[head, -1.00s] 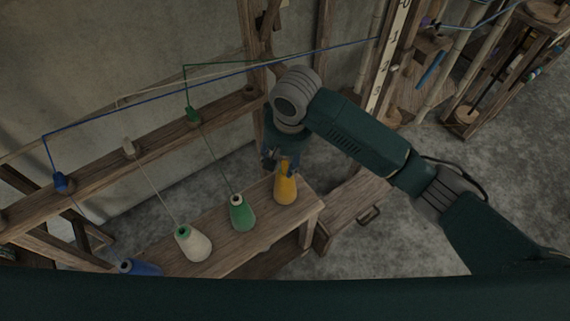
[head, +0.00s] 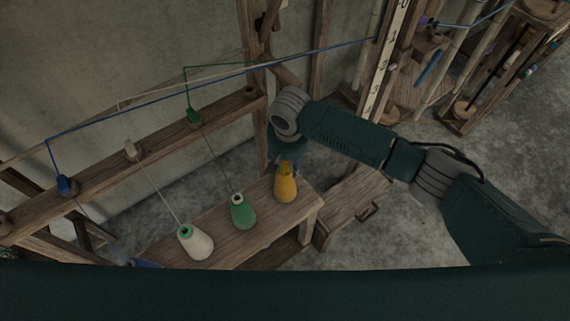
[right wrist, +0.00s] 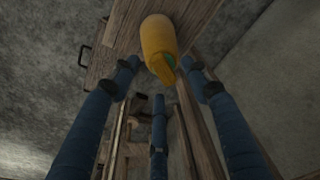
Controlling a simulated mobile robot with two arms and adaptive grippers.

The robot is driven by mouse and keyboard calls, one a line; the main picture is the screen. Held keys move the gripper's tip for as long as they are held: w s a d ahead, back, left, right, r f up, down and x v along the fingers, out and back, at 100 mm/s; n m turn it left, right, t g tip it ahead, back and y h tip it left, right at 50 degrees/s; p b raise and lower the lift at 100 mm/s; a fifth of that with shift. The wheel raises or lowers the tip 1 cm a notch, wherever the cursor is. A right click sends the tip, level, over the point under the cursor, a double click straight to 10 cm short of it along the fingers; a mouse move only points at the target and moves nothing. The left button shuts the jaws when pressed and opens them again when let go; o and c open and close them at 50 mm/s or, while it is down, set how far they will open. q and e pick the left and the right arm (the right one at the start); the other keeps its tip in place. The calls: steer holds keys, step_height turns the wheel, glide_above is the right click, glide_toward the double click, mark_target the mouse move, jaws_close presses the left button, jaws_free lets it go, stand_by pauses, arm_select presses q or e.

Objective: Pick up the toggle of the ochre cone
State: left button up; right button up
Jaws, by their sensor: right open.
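The ochre cone (head: 285,188) stands upright at the right end of the wooden bench (head: 232,247). In the right wrist view the ochre cone (right wrist: 158,38) shows at the top, with an ochre toggle (right wrist: 163,73) at its narrow end beside a bit of green. My right gripper (head: 285,158) is just behind the cone's tip in the head view, partly hidden by my arm. In the right wrist view my right gripper (right wrist: 162,78) is open, its blue fingers spread around the toggle; I see no grip on it. My left gripper is not in view.
A green cone (head: 242,213), a white cone (head: 196,243) and a mostly hidden blue cone (head: 146,264) stand left on the bench. Thread runs up to a wooden rail (head: 160,140) with hanging toggles. A wooden box with a handle (head: 350,212) is at right.

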mark_target(287, 166)
steer(key=shift+w+f, duration=0.1)
steer(key=shift+f, duration=0.4)
steer(key=c, duration=0.9)
steer(key=shift+o, duration=0.2)
step_height(287, 166, up, 20)
steer(key=b, duration=0.2)
steer(key=shift+b, duration=0.3)
